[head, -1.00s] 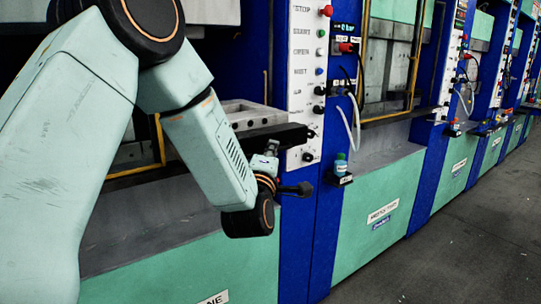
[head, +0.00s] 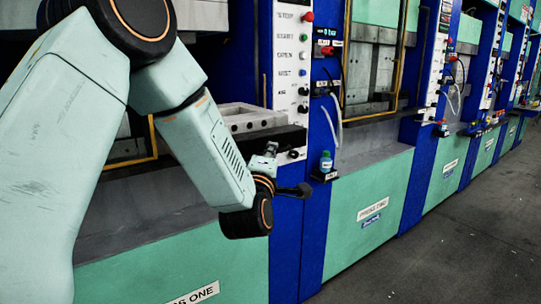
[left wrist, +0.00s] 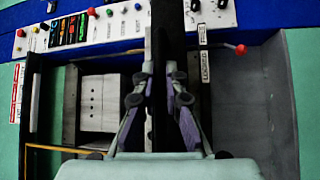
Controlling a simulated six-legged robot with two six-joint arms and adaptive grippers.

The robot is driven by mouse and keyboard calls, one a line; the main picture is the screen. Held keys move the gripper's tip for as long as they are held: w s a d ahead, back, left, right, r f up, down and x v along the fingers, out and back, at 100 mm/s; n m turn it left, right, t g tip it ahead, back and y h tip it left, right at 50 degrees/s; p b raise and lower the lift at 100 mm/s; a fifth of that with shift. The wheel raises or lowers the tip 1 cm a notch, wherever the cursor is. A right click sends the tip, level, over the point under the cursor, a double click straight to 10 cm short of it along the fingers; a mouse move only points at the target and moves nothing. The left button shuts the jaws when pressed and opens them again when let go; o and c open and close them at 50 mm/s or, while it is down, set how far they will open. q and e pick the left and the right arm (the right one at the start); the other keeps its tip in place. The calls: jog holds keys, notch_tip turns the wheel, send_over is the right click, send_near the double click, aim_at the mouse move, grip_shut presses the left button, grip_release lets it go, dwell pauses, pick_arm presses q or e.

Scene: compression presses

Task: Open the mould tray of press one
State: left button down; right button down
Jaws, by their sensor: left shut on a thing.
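The mould tray of press one is a dark plate (head: 268,140) that sticks out of the press opening, with a grey block with pockets (head: 250,117) on it. My left gripper (head: 264,160) is at the tray's front side in the head view. In the left wrist view, its two fingers (left wrist: 165,105) are shut around a dark bar (left wrist: 165,45), part of the tray. The exact grip spot is hidden between the fingers. My right gripper is not in view.
A control panel (head: 291,75) with buttons stands right of the tray. A red-knobbed lever (left wrist: 240,49) lies beside a label (left wrist: 205,67) in the left wrist view. A small bottle (head: 325,161) sits on a bracket. Grey floor (head: 440,260) is free at right.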

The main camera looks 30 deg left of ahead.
pick_arm(q)
jog(key=shift+d, duration=0.3)
jog(key=shift+s, duration=0.1)
jog(key=c, duration=1.4)
grip_release()
jog(key=v, duration=0.7)
jog(key=shift+s, duration=0.2)
